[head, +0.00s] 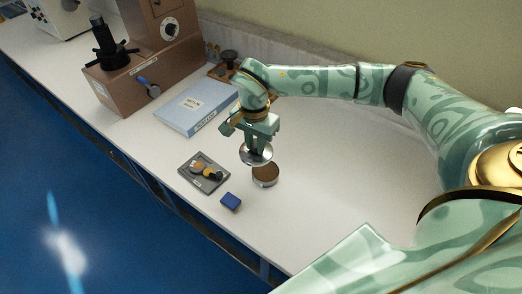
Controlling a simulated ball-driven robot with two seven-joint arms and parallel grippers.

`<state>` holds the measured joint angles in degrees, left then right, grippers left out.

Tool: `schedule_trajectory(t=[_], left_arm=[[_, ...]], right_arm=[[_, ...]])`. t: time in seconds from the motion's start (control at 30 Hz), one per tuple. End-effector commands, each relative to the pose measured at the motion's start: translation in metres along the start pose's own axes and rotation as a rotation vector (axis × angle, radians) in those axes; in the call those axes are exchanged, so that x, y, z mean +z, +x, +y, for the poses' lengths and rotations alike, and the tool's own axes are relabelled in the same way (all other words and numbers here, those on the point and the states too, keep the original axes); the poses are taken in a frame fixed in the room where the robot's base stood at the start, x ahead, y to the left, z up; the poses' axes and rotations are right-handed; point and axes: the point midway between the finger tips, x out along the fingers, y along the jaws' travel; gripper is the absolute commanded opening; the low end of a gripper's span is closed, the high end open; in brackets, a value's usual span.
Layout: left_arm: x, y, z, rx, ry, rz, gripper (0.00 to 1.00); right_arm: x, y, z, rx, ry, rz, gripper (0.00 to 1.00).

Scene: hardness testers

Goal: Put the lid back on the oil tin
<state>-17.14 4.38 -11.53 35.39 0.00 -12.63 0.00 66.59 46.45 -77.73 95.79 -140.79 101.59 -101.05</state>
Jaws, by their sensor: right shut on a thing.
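The oil tin (265,176) is a low round metal tin with brown contents showing at its open top. It stands on the white bench near the middle of the view. My right gripper (257,146) is shut on the lid (254,155), a silvery round disc. It holds the lid above the tin, a little up and to the left of it in the picture. The lid looks tilted and overlaps the tin's far edge in the picture; whether they touch is hard to tell. My left gripper is not in the picture.
A grey tray (213,186) with several small round samples lies left of the tin. A blue block (231,202) sits at its front. A blue binder (195,107) lies behind. A brown tester (150,65) stands at the back left. The bench right of the tin is clear.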

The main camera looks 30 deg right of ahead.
Motion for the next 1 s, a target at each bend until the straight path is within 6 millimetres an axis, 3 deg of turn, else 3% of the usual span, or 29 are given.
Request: schedule_trajectory(t=[0.03, 0.1, 0.23, 0.47, 0.77, 1.0], left_arm=[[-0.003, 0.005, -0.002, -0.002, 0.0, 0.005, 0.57], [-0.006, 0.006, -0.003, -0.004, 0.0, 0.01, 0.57], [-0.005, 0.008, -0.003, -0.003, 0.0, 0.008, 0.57], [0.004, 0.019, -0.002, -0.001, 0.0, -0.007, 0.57], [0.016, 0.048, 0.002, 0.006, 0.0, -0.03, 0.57], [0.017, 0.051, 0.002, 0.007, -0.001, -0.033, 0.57]], right_arm=[[-0.009, 0.017, 0.005, 0.005, 0.078, -0.004, 0.0], [-0.018, 0.028, 0.01, 0.003, 0.164, -0.002, 0.0], [-0.026, 0.038, 0.014, -0.002, 0.235, -0.001, 0.0], [-0.027, 0.052, 0.015, -0.002, 0.24, -0.001, 0.0], [-0.026, 0.086, 0.015, 0.0, 0.238, -0.003, 0.0], [-0.027, 0.1, 0.014, -0.004, 0.238, -0.001, 0.0]])
